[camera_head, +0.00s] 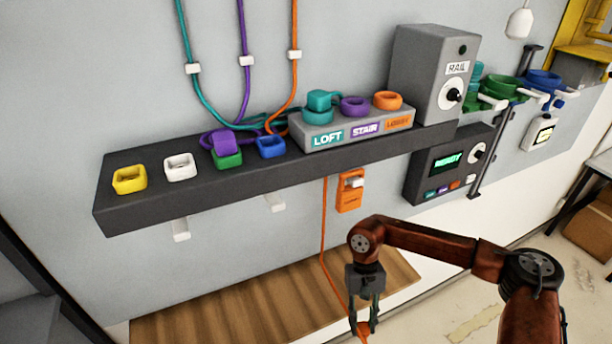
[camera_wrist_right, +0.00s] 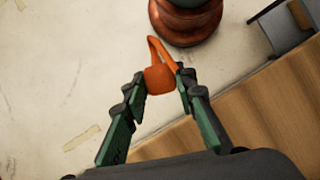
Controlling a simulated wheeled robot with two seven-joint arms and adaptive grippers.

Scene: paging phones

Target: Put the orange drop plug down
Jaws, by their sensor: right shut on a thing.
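The orange drop plug (camera_head: 363,328) is at the bottom of the head view, between the fingertips of my right gripper (camera_head: 366,318). An orange cord (camera_head: 323,240) runs down from the shelf toward it. In the right wrist view the orange drop plug (camera_wrist_right: 160,78) sits between the two green-and-black fingers of my right gripper (camera_wrist_right: 162,83), with a loop of orange cord above it. My right gripper is shut on it, in front of the wall and below the shelf. My left gripper is not in view.
A dark shelf (camera_head: 130,211) carries yellow, white, green and blue sockets and a grey LOFT, STAIR and LOBBY block (camera_head: 360,136). An orange wall box (camera_head: 350,192) hangs beneath. A dark panel (camera_head: 430,180) is right of it. Wooden boards (camera_head: 250,305) lie below.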

